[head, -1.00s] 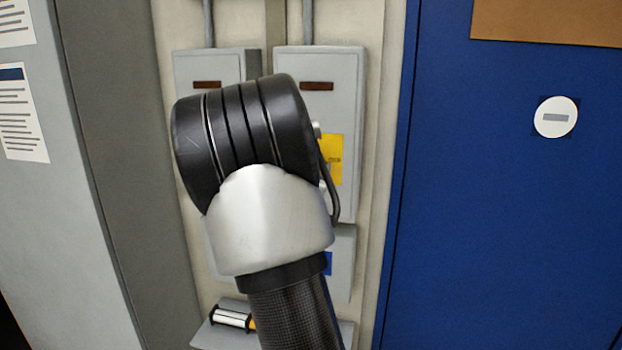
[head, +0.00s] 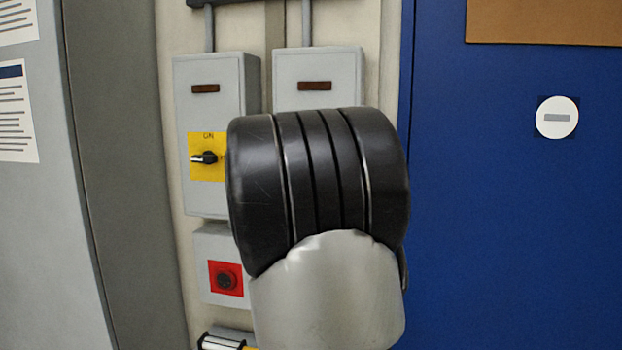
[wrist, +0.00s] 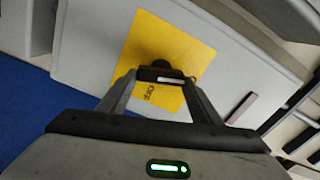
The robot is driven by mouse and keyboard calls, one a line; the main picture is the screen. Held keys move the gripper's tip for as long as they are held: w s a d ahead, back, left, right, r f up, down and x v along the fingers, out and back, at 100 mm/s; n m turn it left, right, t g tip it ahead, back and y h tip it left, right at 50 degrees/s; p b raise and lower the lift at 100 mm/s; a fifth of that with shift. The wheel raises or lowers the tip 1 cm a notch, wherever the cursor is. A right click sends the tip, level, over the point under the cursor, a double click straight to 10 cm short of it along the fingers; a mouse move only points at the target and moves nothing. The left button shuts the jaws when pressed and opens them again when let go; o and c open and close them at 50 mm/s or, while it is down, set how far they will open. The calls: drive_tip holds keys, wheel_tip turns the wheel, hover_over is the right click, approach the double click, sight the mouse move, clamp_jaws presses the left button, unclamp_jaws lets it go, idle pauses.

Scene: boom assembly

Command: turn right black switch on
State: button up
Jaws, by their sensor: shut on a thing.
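The right switch box (head: 318,75) hangs on the wall, and my arm hides its lower part and its switch in the head view. In the wrist view its yellow plate (wrist: 196,50) carries the black switch (wrist: 152,51). My gripper (wrist: 160,75) is shut on the black switch, with both fingertips close together at it. Dark lettering shows on the plate beside the fingers, seen at an angle. The switch's exact angle is hard to tell. My gripper is hidden behind my arm in the head view.
To the left is a similar box (head: 212,105) with a black switch (head: 205,157) on a yellow plate. A blue door (head: 510,220) stands to the right and a grey cabinet (head: 35,240) to the left.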

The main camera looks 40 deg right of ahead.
drive_tip(key=shift+f+m+b, duration=0.15)
drive_tip(key=shift+m+b, duration=1.05)
drive_tip(key=shift+m, duration=0.8)
drive_tip(key=o, duration=1.1)
drive_tip(key=shift+c, duration=0.2)
drive_tip(key=shift+s+a, duration=0.1)
